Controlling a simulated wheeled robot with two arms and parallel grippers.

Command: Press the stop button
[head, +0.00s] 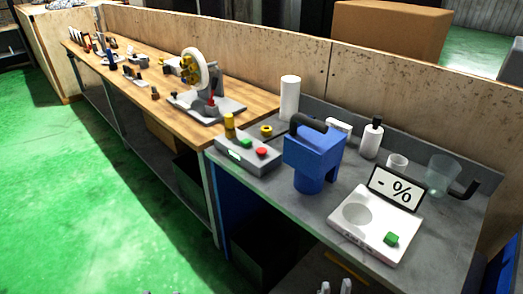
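A grey control box (247,156) sits on the grey bench near its left end. On its sloped top are a red button (261,152) and a green button (246,143); the red one looks like the stop button. My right gripper (335,288) shows only its two fingertips at the bottom edge, apart, with nothing between them. It is well below and to the right of the box. My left gripper (161,292) shows only as two small tips at the bottom edge, apart, left of the box. Neither gripper touches the box.
A blue machine (314,158) with a black handle stands right of the box. A white scale (375,228) with a % display is farther right. A yellow cylinder (229,121) stands by the box. A grinder (196,72) is on the wooden bench. Green floor (60,200) is clear at left.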

